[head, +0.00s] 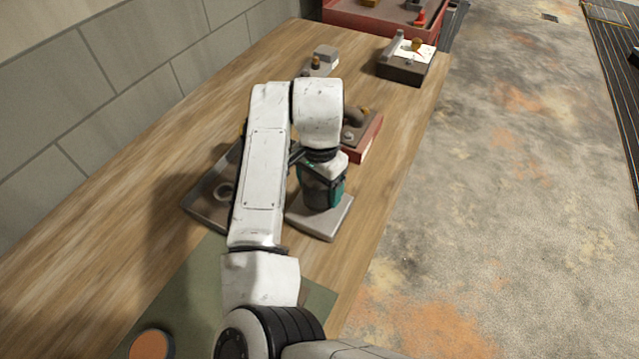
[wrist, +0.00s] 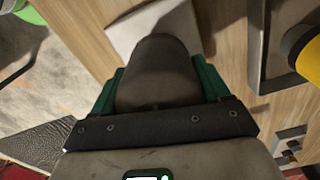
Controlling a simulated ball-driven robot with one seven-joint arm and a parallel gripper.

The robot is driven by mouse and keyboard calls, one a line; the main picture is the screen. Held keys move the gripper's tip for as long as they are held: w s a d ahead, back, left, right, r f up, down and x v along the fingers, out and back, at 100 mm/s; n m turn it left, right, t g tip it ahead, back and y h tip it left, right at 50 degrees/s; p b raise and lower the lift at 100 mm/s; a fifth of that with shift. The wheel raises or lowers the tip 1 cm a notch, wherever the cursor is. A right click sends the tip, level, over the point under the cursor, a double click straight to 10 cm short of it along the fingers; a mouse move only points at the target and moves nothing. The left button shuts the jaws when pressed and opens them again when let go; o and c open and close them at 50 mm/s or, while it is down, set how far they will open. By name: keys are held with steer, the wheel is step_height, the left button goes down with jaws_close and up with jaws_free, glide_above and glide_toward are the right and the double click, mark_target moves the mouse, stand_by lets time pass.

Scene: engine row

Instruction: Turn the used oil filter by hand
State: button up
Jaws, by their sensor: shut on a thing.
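The fingers and the arm hide much of the filter. Whether the filter has turned cannot be told.
A grey metal tray (head: 200,205) with a ring in it lies left of the block, partly behind my arm. A red-sided box (head: 368,143) stands close behind. An orange-topped round thing (head: 152,345) sits on the green mat (head: 190,300). A black box (head: 400,70) stands further back.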

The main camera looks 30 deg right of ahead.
steer(key=c, duration=0.5)
steer(key=shift+r+n+p, duration=0.25)
steer(key=shift+n+p, duration=0.25)
steer(key=shift+p, duration=0.25)
steer(key=shift+n+p, duration=0.7)
steer(key=o, duration=0.7)
steer(key=shift+f, duration=0.2)
steer(key=shift+b, duration=0.3)
steer(key=c, duration=0.5)
steer(key=shift+r, duration=0.1)
steer(key=shift+r+p, duration=1)
steer(key=shift+r, duration=1.2)
